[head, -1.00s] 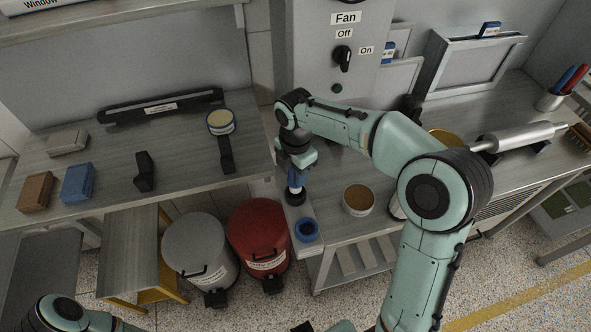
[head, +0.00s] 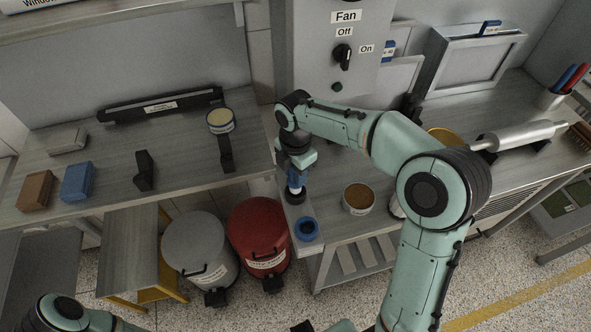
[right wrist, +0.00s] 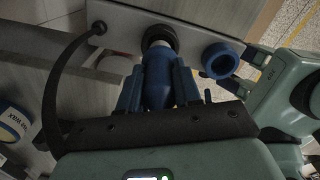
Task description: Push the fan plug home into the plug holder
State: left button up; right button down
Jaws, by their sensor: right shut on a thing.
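My right gripper (head: 296,180) is shut on the blue fan plug (right wrist: 157,82), with one finger on each side of it. I cannot tell which one is called the plug holder. My left gripper is out of view.
A black cable (right wrist: 58,85) curves from the plate down the left side. The grey fan cabinet (head: 340,60) stands behind my right arm. A brown-topped tin (head: 358,198) is on the bench to the right. A red bin (head: 258,230) stands below left.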

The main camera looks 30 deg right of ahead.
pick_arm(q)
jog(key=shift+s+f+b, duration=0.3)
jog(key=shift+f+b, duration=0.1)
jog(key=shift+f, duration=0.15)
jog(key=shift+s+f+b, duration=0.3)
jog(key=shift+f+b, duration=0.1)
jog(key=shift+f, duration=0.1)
pick_arm(e)
jog(key=shift+f, duration=1.8)
jog(key=c, duration=0.7)
grip_release()
jog(key=shift+r, duration=0.15)
notch_tip(320, 180, up, 13)
jog(key=shift+r+p, duration=0.1)
jog(key=shift+p, duration=1.05)
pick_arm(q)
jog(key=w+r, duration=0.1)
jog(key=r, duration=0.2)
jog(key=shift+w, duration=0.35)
